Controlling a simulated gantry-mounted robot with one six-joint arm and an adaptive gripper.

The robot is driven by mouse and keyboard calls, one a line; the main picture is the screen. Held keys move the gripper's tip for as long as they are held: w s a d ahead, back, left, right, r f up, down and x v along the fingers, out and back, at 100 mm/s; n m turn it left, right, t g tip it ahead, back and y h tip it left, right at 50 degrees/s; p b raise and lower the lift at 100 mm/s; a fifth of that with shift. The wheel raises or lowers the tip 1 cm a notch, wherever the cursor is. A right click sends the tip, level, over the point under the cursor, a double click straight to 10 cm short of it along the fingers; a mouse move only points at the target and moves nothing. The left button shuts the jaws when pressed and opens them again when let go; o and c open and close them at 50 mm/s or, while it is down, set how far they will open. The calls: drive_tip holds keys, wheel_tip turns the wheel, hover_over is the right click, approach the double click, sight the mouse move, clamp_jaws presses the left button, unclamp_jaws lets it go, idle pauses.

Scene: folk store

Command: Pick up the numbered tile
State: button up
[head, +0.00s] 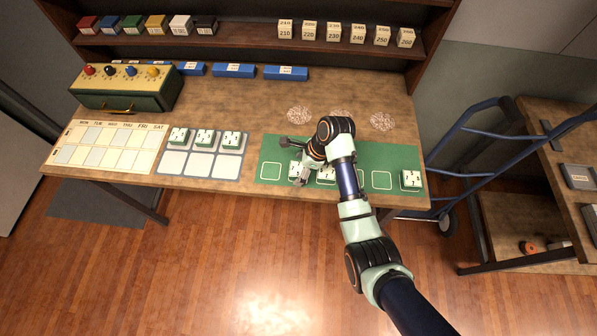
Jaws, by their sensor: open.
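A green mat (272,150) with white outlined squares lies on the bench. White numbered tiles sit on it: one (293,168) right beside my gripper, one (326,177) partly hidden by my arm, and one (411,179) at the right end. Several other numbered tiles, such as this one (205,138), stand in the back row of a blue-grey tray (186,170) to the left. The numbers are too small to read. My gripper (300,180) is open, low over the front of the mat, close to the leftmost mat tile. Contact cannot be told.
A calendar board (92,158) and a green box with coloured knobs (118,98) stand on the left. Blue blocks (286,73) lie along the back under a shelf (245,43) of numbered boxes. A blue hand truck (462,150) stands to the right.

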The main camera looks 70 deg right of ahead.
sight(300, 169)
drive_tip(key=shift+w+f, duration=0.1)
drive_tip(key=shift+f, duration=0.05)
drive_tip(key=shift+c, duration=0.2)
drive_tip(key=c, duration=1.3)
wheel_tip(300, 169, up, 20)
drive_tip(key=p, duration=0.8)
